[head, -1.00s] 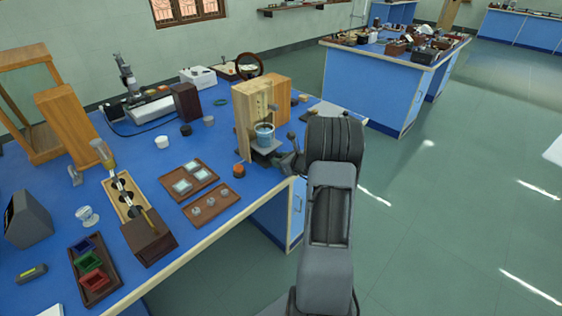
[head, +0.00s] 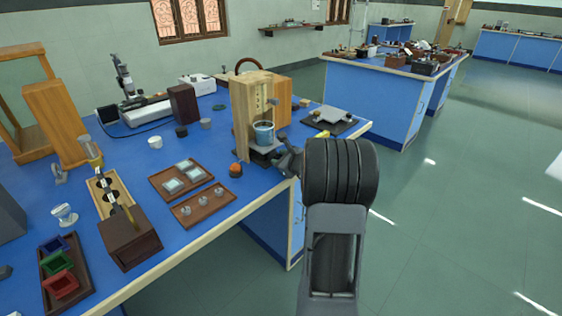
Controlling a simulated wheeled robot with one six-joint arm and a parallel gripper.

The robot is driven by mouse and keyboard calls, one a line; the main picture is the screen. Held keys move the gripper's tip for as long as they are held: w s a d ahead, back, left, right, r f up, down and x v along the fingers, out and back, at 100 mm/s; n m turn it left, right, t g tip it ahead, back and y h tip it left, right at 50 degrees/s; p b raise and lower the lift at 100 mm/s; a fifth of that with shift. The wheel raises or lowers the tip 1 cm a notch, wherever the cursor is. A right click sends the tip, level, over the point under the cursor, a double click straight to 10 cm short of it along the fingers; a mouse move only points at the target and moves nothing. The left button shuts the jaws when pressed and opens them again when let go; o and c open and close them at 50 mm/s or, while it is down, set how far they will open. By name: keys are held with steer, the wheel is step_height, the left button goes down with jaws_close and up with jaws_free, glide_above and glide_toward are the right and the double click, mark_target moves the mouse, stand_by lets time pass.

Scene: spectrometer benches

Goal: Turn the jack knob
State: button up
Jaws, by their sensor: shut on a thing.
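A wooden stand (head: 240,103) near the right end of the blue bench holds a small blue cup (head: 263,133). The cup stands on the dark, low platform of a jack (head: 262,155) at the foot of the stand. My gripper (head: 281,161) reaches in from the right at the front edge of the jack. It is shut, at the spot where the jack knob would be. The knob itself is hidden behind the gripper and too small to make out.
An orange-topped piece (head: 236,170) sits just left of the jack. Wooden trays (head: 205,207) hold small glass pieces farther left. Open floor lies to the right.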

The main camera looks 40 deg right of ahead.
steer(key=o, duration=0.9)
steer(key=shift+r+p, duration=0.1)
steer(key=shift+p, duration=0.35)
